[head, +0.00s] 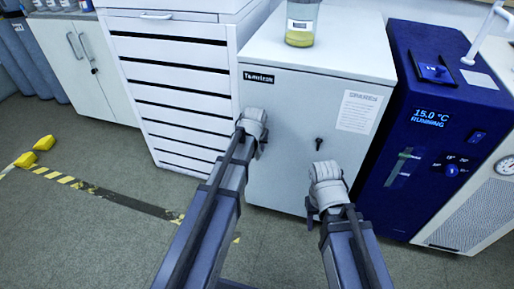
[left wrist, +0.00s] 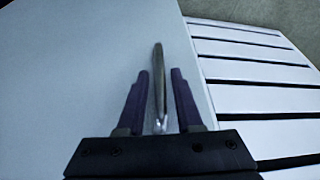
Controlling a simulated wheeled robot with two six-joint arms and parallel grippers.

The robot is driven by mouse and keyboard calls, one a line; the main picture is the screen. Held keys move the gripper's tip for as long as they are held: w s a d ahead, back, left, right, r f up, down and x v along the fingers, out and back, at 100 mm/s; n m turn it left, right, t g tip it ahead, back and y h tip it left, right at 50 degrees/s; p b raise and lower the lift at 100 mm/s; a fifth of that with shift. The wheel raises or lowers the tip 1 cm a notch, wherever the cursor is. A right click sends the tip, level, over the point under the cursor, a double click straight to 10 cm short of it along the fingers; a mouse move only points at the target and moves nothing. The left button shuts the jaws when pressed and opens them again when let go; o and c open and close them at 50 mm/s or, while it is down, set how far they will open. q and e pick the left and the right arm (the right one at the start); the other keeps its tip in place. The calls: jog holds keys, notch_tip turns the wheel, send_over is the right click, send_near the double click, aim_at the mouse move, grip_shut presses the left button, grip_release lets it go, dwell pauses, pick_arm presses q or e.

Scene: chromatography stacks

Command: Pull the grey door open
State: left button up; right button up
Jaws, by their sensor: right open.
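The grey door (head: 285,165) is the front of a low grey cabinet and looks shut. It also fills the left of the left wrist view (left wrist: 60,90). A slim metal handle (left wrist: 158,75) stands out from it near its left edge. My left gripper (head: 259,150) is at the door's upper left. In the left wrist view its two fingers (left wrist: 160,90) are open on either side of the handle, with a gap on each side. The handle is hidden in the head view. My right gripper (head: 312,212) is open and empty in front of the door's lower right.
A white drawer stack (head: 170,85) stands left of the cabinet and a blue machine (head: 435,130) stands right. A jar (head: 301,25) of yellow-green liquid sits on the cabinet top. A small black knob (head: 318,143) is on the door. The floor (head: 90,240) at left front is mostly clear.

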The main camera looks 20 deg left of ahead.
pick_arm(q)
grip_shut()
dwell(1.1)
